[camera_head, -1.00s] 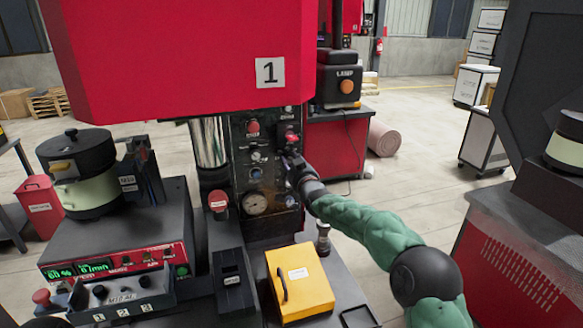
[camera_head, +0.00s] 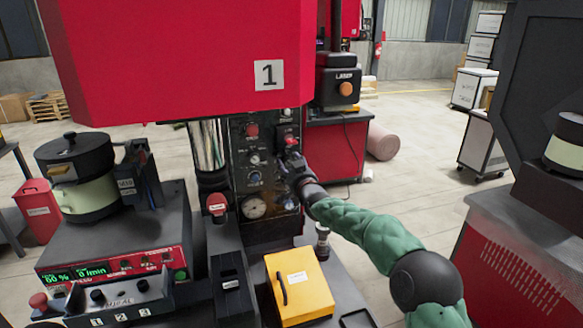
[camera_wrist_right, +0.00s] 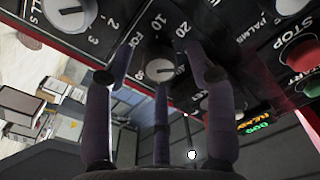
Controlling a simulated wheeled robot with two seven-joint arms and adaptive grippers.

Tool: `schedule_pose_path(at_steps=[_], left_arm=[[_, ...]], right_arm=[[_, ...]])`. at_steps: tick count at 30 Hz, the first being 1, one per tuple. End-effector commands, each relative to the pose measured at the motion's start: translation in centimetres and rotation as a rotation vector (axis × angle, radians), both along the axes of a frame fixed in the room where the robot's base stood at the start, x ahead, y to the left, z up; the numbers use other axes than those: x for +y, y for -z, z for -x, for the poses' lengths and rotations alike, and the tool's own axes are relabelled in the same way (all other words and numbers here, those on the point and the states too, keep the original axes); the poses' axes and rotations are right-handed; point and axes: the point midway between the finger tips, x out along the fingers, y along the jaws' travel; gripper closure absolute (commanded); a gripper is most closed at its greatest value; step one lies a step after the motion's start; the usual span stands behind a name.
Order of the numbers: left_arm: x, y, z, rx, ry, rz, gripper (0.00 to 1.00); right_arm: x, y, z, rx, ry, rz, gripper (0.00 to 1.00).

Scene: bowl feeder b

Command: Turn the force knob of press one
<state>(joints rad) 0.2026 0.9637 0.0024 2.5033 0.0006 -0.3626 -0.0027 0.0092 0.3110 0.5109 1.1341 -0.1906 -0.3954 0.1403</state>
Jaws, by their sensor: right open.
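Press one, with its red head (camera_head: 170,60) and number 1 plate, stands in the middle of the head view. Its dark control panel (camera_head: 237,160) carries knobs, buttons and a round gauge (camera_head: 253,207). My right gripper (camera_head: 286,165) is at the panel's right side. In the right wrist view, a light grey knob (camera_wrist_right: 160,70) with a dark pointer line sits between my open right fingers (camera_wrist_right: 162,75). Numbers 10 and 20 and a partly hidden label starting "FO" surround it. The fingers stand around the knob; contact cannot be told. My left gripper is out of view.
In the right wrist view another knob (camera_wrist_right: 70,12) and a red STOP button (camera_wrist_right: 299,54) lie near the fingers. A yellow box (camera_head: 300,285) stands below my right arm. A red-capped post (camera_head: 217,203) is left of the gauge.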

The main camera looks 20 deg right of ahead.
Motion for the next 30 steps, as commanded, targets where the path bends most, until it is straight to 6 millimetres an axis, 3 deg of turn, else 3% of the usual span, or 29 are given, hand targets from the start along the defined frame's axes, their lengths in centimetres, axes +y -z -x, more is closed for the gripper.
schedule_pose_path(at_steps=[8,24,30], left_arm=[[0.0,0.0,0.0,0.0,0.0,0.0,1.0],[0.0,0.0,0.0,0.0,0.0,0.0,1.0],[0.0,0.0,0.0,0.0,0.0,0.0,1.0]], right_arm=[[-0.1,0.0,1.8,0.0,0.0,0.0,0.44],[-0.6,0.2,9.5,-0.001,0.0,0.0,0.44],[-0.7,0.3,11.3,0.0,0.0,0.0,0.44]])
